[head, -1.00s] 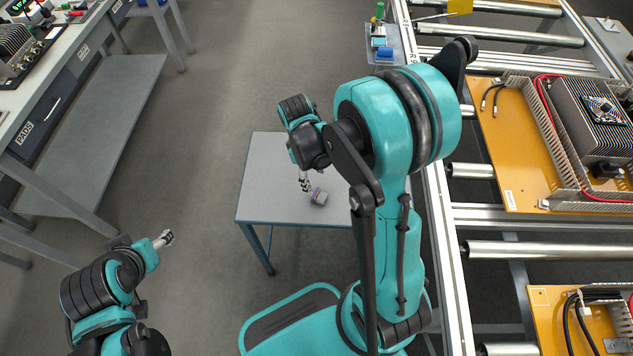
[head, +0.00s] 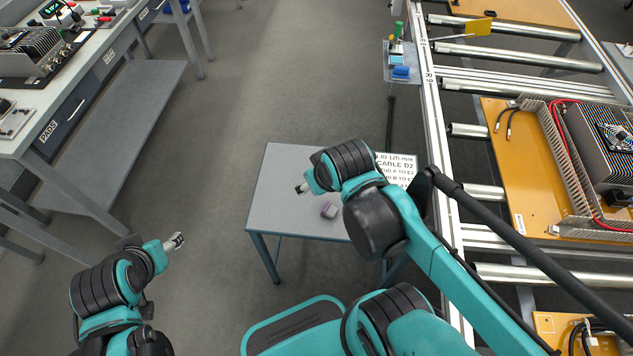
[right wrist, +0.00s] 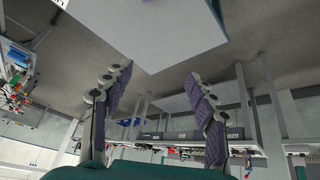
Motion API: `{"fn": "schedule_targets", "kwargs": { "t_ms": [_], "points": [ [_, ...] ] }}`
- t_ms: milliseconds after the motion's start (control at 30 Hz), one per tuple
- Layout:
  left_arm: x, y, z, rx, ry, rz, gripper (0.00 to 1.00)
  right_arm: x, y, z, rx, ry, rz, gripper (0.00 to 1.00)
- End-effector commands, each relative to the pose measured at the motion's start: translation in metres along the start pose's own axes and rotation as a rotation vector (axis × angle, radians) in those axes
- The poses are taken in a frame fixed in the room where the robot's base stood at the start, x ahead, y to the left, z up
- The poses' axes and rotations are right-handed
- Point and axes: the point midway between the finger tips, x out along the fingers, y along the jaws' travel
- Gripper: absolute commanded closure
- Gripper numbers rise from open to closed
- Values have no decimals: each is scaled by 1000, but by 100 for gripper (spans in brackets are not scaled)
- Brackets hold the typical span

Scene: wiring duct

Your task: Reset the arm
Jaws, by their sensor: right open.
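My right arm reaches in from the lower right of the head view. Its gripper (head: 302,188) is over the left part of the small grey table (head: 275,205), mostly hidden by the wrist. In the right wrist view the right gripper (right wrist: 150,90) has its two padded fingers spread wide with nothing between them. My left gripper (head: 174,241) is at the lower left of the head view, over the floor and left of the small table. It is too small there to tell whether its fingers are apart.
A conveyor frame (head: 440,170) with orange panels (head: 520,190) runs along the right. A workbench (head: 50,110) stands at left. Open floor (head: 215,130) lies between.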

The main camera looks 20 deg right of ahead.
Motion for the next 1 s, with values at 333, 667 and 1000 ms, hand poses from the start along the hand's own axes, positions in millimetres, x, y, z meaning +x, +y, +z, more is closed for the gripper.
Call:
{"fn": "schedule_targets", "kwargs": {
  "t_ms": [333, 667, 1000],
  "points": [
    [0, 0, 0, 0, 0, 0, 42, -15, -8, 7, 113, 121, -14, 42],
    [0, 0, 0, 0, 0, 0, 42, -14, -8, 7, 111, 119, -13, 42],
    [0, 0, 0, 0, 0, 0, 42, -14, -8, 7, 110, 119, -13, 42]
  ]
}}
